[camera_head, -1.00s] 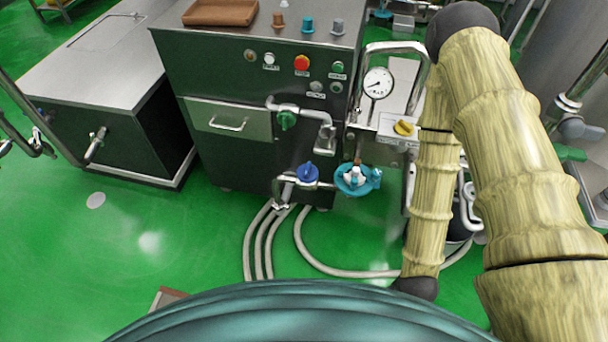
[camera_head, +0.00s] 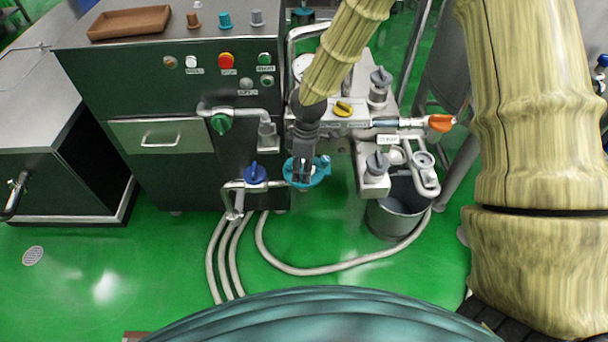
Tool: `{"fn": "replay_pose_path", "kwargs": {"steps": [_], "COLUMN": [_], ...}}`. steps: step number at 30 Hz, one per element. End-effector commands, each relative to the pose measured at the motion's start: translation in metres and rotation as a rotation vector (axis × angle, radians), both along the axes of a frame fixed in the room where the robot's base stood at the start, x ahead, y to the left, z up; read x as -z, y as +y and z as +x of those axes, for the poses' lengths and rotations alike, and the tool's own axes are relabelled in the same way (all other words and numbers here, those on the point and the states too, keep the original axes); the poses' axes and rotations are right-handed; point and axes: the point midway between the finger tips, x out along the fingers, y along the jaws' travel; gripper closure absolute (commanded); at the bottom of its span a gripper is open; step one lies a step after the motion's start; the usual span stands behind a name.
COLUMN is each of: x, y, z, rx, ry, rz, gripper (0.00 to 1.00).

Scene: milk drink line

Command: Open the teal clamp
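The teal clamp (camera_head: 321,171) is a ring-shaped fitting low on the right side of the dark machine, just right of a blue valve knob (camera_head: 255,173). My gripper (camera_head: 303,176), dark grey, points down at the clamp from above and covers its middle. Part of the teal ring shows to either side of the fingers. The fingers are small and overlap the clamp in the picture, so I cannot tell whether they touch it or are open or shut.
A green valve (camera_head: 222,124) sits on a pipe above left. A yellow knob (camera_head: 343,108) and an orange-handled valve (camera_head: 440,123) are to the right, above a grey bucket (camera_head: 397,213). Pale hoses (camera_head: 318,271) lie on the green floor.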

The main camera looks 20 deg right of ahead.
Motion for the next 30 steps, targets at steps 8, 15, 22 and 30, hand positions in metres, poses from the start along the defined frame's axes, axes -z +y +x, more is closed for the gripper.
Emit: {"fn": "replay_pose_path", "kwargs": {"steps": [8,15,22,30], "x": [-0.044,-0.026,0.006,0.041], "y": [-0.018,-0.019,-0.019,-0.018], "z": [0.042,0.042,0.041,0.041], "rx": [-0.142,-0.146,-0.145,-0.146], "ry": [-0.046,-0.043,-0.043,-0.043], "rz": [-0.080,-0.085,-0.084,-0.084], "gripper": [0.69,0.69,0.69,0.69]}}
